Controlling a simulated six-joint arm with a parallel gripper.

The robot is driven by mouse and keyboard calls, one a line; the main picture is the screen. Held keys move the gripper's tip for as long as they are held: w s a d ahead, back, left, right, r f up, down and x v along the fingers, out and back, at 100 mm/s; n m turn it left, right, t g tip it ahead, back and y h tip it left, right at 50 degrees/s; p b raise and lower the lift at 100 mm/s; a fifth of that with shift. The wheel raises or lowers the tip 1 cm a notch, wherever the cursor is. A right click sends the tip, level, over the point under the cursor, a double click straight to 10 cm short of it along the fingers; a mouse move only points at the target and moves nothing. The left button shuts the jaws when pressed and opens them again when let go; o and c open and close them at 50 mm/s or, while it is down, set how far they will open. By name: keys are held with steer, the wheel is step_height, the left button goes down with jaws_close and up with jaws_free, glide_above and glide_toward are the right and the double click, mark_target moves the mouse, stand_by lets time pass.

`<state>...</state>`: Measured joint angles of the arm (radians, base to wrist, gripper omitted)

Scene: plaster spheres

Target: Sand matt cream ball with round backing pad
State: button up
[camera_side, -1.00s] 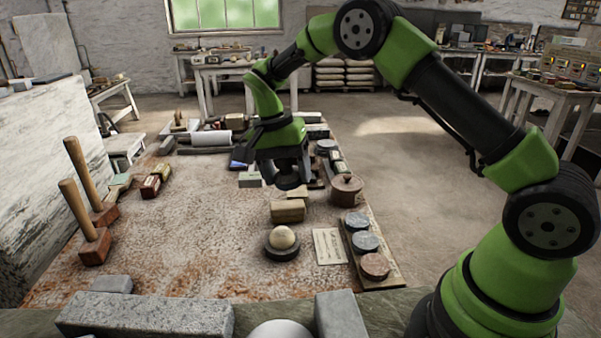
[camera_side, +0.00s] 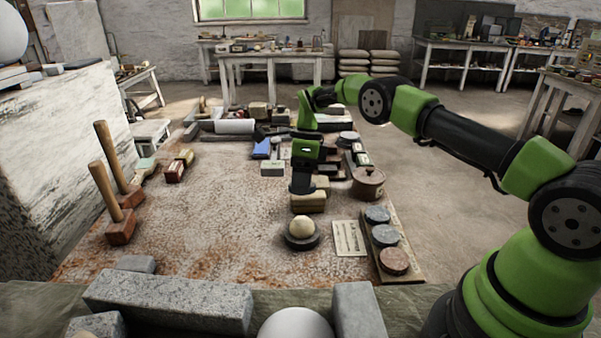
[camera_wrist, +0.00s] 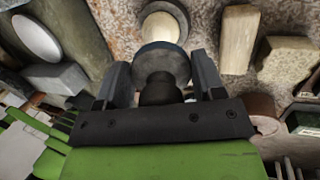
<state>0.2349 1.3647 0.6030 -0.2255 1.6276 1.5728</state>
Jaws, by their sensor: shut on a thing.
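The matt cream ball (camera_side: 302,226) rests in a dark round ring (camera_side: 302,242) on the speckled table. In the wrist view the ball (camera_wrist: 160,27) shows just past the pad, which hides part of it. My gripper (camera_wrist: 162,84) is shut on the round backing pad (camera_wrist: 163,62), holding it by its dark knob (camera_wrist: 160,90) between two grey fingers. In the side view my gripper (camera_side: 303,183) hangs above and slightly behind the ball. The pad looks apart from the ball there; its working face is hidden.
A tan block (camera_side: 308,203) stands just behind the ball. A card (camera_side: 349,238) and a board with round discs (camera_side: 412,272) lie to its right, with a lidded pot (camera_side: 367,184) behind. Mallets (camera_side: 120,232) stand left. Stone blocks (camera_side: 170,300) line the front. Left of the ball is clear.

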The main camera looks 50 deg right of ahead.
mark_target(299, 217)
steer(key=shift+s+x, duration=0.15)
steer(key=shift+x, duration=1.15)
steer(key=shift+s+x, duration=0.15)
steer(key=shift+x, duration=1.15)
steer(key=shift+f, duration=0.45)
steer(key=shift+s+a+r, duration=0.1)
steer(key=shift+s, duration=0.35)
steer(key=shift+s+a+r, duration=0.1)
steer(key=shift+s, duration=0.35)
steer(key=shift+w+d+f, duration=0.1)
steer(key=shift+w+f, duration=0.05)
steer(key=shift+w, duration=0.25)
steer(key=shift+w+d+f, duration=0.1)
steer(key=shift+w+f, duration=0.1)
steer(key=shift+w, duration=0.2)
steer(key=shift+s+a+r, duration=0.15)
steer(key=shift+s+r, duration=0.05)
steer(key=shift+s, duration=0.35)
steer(key=shift+s+a+r, duration=0.15)
steer(key=shift+s+r, duration=0.1)
steer(key=shift+s, duration=0.3)
steer(key=shift+s+a+r, duration=0.15)
steer(key=shift+s+r, duration=0.05)
steer(key=shift+s, duration=0.4)
steer(key=shift+w, duration=0.1)
